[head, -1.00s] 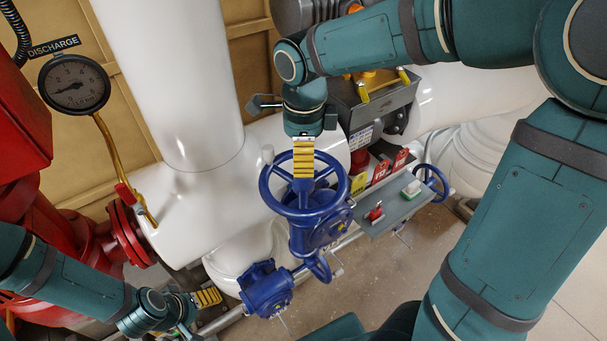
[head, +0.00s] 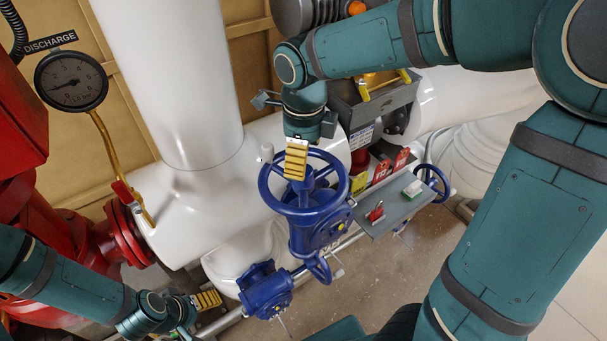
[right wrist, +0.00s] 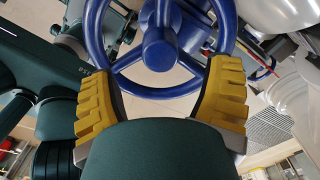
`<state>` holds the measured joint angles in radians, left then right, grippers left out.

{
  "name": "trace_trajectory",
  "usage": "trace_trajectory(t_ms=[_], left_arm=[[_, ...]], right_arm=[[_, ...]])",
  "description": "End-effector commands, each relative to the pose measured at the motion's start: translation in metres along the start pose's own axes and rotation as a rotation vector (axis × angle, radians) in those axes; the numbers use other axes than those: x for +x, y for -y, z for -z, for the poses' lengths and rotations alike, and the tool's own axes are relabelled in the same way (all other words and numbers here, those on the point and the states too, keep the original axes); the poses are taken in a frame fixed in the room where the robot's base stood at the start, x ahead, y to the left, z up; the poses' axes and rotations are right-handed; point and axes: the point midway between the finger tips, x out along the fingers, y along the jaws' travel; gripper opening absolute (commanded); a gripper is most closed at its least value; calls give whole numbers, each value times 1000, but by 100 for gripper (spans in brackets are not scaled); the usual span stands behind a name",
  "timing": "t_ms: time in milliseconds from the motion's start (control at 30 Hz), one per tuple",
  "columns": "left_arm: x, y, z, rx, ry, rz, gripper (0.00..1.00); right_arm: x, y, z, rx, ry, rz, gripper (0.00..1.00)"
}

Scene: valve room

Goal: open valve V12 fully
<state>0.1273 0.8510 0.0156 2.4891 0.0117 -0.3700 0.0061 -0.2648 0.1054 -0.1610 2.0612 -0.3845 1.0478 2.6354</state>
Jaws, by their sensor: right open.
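My right gripper (head: 296,168) is above the wheel's far side, pointing down. In the right wrist view, its yellow fingers (right wrist: 162,78) are wide apart, with the wheel's hub (right wrist: 160,50) and rim beyond them; I cannot tell whether they touch it. My left gripper (head: 208,300) is low at the left, away from the wheel; its jaw opening is unclear.
Behind are a grey toolbox (head: 375,103), red tags (head: 381,171) and thick white pipes (head: 185,80). A gauge (head: 71,82) hangs at the left.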

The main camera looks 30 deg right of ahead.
Motion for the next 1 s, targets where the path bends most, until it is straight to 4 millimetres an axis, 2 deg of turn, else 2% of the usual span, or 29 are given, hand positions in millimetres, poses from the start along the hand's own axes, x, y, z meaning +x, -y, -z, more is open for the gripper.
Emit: trace_trajectory(t_ms=[33, 633, 967, 1000], left_arm=[[5, 2, -1, 0, 0, 0, 78], [35, 13, -4, 0, 0, 0, 78], [36, 14, -4, 0, 0, 0, 78], [36, 14, -4, 0, 0, 0, 78]], right_arm=[[7, 0, 0, 0, -1, 0, 78], [50, 0, 0, 0, -1, 0, 78], [52, 0, 0, 0, 0, 0, 78], [52, 0, 0, 0, 0, 0, 64]])
